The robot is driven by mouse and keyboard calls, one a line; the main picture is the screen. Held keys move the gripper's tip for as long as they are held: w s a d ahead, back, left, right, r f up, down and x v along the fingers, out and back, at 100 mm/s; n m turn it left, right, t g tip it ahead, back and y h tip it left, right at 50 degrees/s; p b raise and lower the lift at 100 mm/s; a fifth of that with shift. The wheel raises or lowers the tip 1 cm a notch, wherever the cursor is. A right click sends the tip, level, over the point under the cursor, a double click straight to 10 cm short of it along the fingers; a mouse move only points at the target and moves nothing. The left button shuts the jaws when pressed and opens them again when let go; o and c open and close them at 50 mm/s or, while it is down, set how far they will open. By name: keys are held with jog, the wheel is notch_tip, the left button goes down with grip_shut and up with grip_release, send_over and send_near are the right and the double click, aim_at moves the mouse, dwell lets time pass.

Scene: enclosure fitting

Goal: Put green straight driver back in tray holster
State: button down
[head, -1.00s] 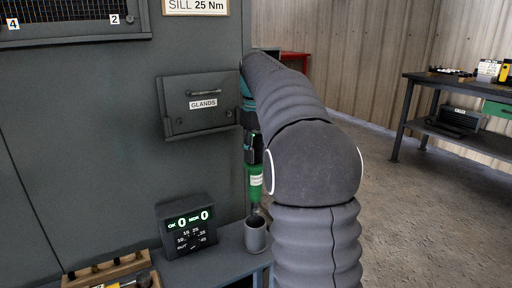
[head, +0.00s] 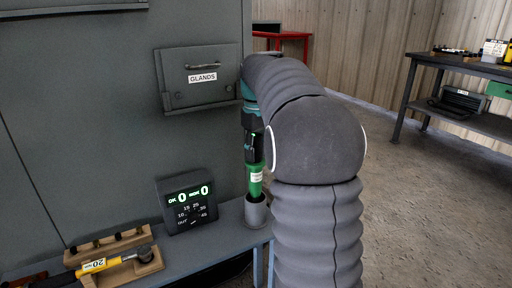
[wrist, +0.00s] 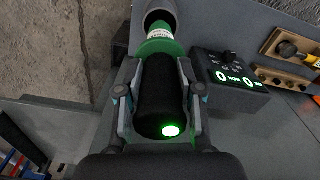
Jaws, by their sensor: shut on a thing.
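The green straight driver (head: 255,182) hangs upright in my gripper (head: 252,147), its lower end at the mouth of the grey cup-shaped holster (head: 256,212) on the tray shelf. In the wrist view my gripper (wrist: 158,100) is shut around the driver's black body (wrist: 160,95), which has a lit green spot. The driver's green part (wrist: 160,45) points toward the holster (wrist: 158,12) there. The tip is hidden, and I cannot tell how deep it sits. My arm hides part of the gripper in the head view.
A counter box (head: 187,203) showing 0 and 0 stands left of the holster. The GLANDS box (head: 202,78) is on the cabinet above. Open floor lies right, before a workbench (head: 465,75).

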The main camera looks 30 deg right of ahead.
aim_at(256, 163)
jog(key=shift+f+b, duration=1.05)
jog(key=shift+f, duration=1)
jog(key=c, duration=0.7)
grip_release()
jog(key=shift+o, duration=0.2)
jog(key=shift+f, duration=0.1)
notch_tip(256, 163, up, 12)
jog(key=shift+r, duration=0.1)
